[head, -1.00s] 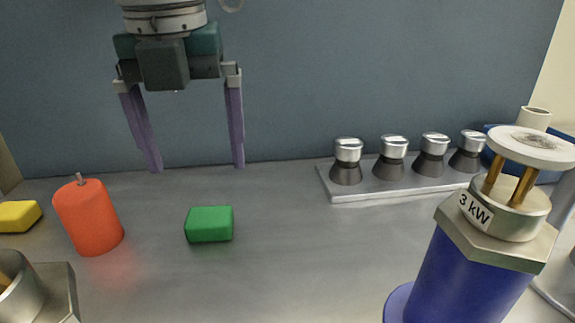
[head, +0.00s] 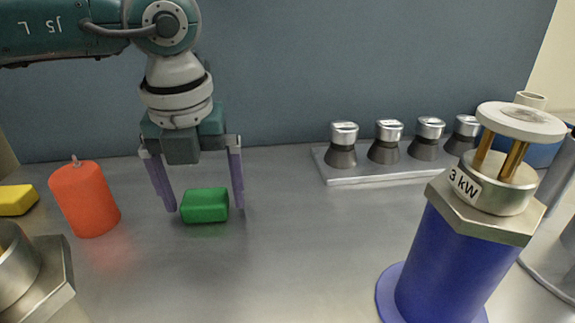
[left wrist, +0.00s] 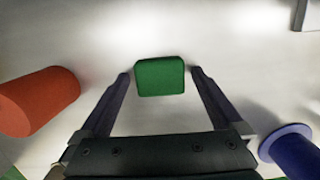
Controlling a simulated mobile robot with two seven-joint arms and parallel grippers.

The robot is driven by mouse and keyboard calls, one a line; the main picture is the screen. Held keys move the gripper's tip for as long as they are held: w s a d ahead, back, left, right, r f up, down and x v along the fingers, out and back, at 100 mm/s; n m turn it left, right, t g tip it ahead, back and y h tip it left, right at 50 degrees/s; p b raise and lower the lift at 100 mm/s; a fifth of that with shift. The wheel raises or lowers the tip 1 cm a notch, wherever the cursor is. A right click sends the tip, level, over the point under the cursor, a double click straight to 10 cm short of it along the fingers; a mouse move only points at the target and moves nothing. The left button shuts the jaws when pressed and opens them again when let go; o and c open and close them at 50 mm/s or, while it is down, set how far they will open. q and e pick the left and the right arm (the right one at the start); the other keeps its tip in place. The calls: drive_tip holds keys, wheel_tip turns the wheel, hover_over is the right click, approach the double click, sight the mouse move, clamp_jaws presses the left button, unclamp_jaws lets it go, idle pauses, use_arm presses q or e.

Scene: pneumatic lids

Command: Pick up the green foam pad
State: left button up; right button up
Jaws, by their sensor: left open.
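The green foam pad (head: 205,206) lies flat on the grey metal table, left of centre in the head view. My left gripper (head: 206,211) is lowered around it with fingers open, one purple finger on each side of the pad. In the left wrist view the pad (left wrist: 160,76) sits between the two fingertips (left wrist: 159,74), with a gap visible on both sides. The gripper is not closed on it. My right gripper is not in view.
A red cylinder (head: 85,199) with a small pin stands left of the pad, a yellow block (head: 16,200) beyond it. Several dark, silver-topped pieces stand on a metal plate (head: 355,176) at the back. A blue cylinder marked 3 kW (head: 445,262) stands at right. The centre table is clear.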

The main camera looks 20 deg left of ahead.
sight(204, 198)
use_arm(q)
drive_tip(key=c, duration=1.3)
drive_tip(key=shift+o, duration=0.2)
drive_tip(key=shift+r, duration=0.1)
wheel_tip(204, 198, up, 20)
drive_tip(key=p, duration=0.1)
